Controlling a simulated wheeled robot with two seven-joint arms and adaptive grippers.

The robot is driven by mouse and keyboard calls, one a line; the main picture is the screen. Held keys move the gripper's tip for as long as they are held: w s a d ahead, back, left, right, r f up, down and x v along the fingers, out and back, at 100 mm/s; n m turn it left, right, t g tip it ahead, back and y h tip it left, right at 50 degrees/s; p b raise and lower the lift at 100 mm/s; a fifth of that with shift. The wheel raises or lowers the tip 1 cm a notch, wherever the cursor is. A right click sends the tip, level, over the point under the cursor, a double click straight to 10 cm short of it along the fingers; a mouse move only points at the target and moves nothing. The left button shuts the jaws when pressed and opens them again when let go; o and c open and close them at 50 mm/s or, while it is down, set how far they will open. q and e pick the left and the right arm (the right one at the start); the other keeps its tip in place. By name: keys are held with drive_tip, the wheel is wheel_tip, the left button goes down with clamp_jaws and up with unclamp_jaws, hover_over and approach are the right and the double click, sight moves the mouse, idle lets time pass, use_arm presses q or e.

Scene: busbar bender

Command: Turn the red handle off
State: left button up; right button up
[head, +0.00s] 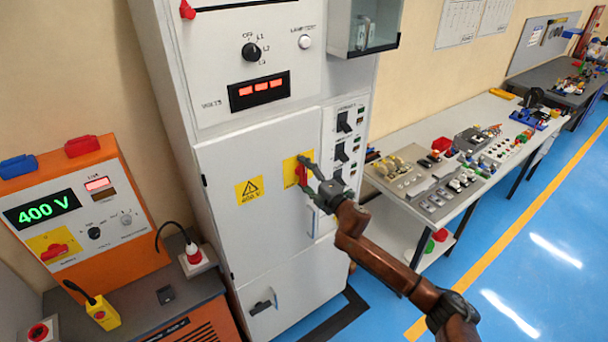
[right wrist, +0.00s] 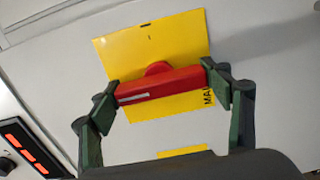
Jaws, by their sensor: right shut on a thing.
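The red handle (head: 302,175) sits on a yellow plate (head: 290,172) on the door of the tall grey cabinet. In the head view it looks roughly upright. My right gripper (head: 307,177) reaches it from the lower right. In the right wrist view the red handle (right wrist: 160,86) lies between the two fingertips of my right gripper (right wrist: 163,88), one at each end of the bar. The gripper is shut on it. Lettering on the yellow plate (right wrist: 150,45) is partly hidden by a finger. My left gripper is not in view.
An orange unit (head: 135,190) at left carries another red knob (head: 54,251) on a yellow plate. A workbench (head: 480,120) with several parts stands right of the cabinet. Blue floor (head: 540,230) is clear.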

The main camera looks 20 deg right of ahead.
idle(0.3)
drive_tip(key=o, duration=1.7)
drive_tip(key=v, duration=1.2)
